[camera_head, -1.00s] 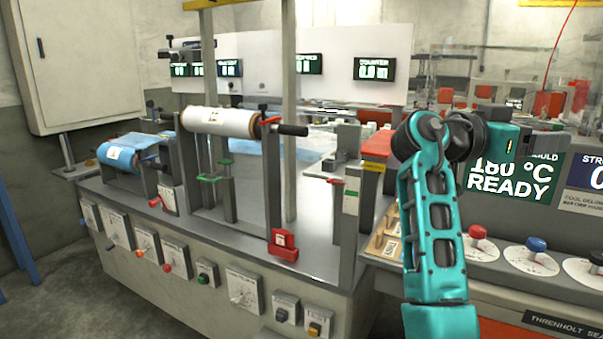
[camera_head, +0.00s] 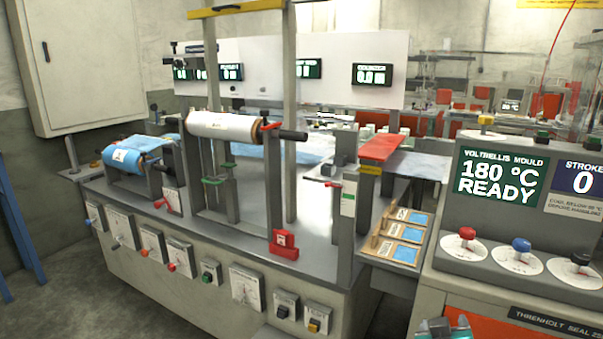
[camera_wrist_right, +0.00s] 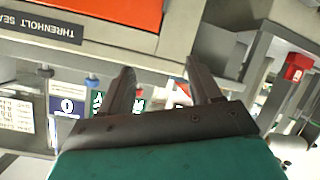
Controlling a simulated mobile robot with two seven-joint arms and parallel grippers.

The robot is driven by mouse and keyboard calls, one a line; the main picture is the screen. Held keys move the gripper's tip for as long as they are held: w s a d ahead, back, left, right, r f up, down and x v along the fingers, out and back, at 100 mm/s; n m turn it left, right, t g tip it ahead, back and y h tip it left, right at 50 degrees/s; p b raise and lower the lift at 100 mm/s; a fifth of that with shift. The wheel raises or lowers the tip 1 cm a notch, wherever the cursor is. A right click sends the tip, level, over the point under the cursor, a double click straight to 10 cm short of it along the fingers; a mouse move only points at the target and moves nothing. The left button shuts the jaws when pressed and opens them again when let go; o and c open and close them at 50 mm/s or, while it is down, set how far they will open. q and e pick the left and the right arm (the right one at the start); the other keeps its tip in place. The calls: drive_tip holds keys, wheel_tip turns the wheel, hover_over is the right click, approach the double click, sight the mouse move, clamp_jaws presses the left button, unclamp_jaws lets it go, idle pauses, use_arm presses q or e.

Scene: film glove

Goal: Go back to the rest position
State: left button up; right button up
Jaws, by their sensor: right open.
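My right gripper (camera_wrist_right: 162,92) is open in the right wrist view, with its two dark fingers apart and nothing between them. Behind the fingers that view shows the front of the sealing machine, tilted in the picture. In the head view only a small teal and dark part of my arm (camera_head: 441,328) shows at the bottom edge, in front of the machine. My left gripper is in neither view.
A grey bench (camera_head: 300,262) holds a white film roll (camera_head: 222,127) and a blue roll (camera_head: 125,158). A mould panel (camera_head: 505,178) reads 180 °C READY, above several knobs. Floor shows at lower left.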

drive_tip(key=s+a+f+n+y, duration=0.1)
drive_tip(key=s+a+f+y, duration=0.1)
drive_tip(key=s, duration=0.5)
drive_tip(key=s+a+f+n+g+y+p, duration=0.1)
drive_tip(key=s+a+f+y, duration=0.2)
drive_tip(key=s, duration=0.4)
drive_tip(key=s+a+f+y, duration=0.3)
drive_tip(key=s+a+f, duration=0.2)
drive_tip(key=s+f, duration=0.1)
drive_tip(key=shift+s+f+n+p, duration=0.25)
drive_tip(key=shift+s+n+p, duration=0.15)
drive_tip(key=shift+s, duration=0.45)
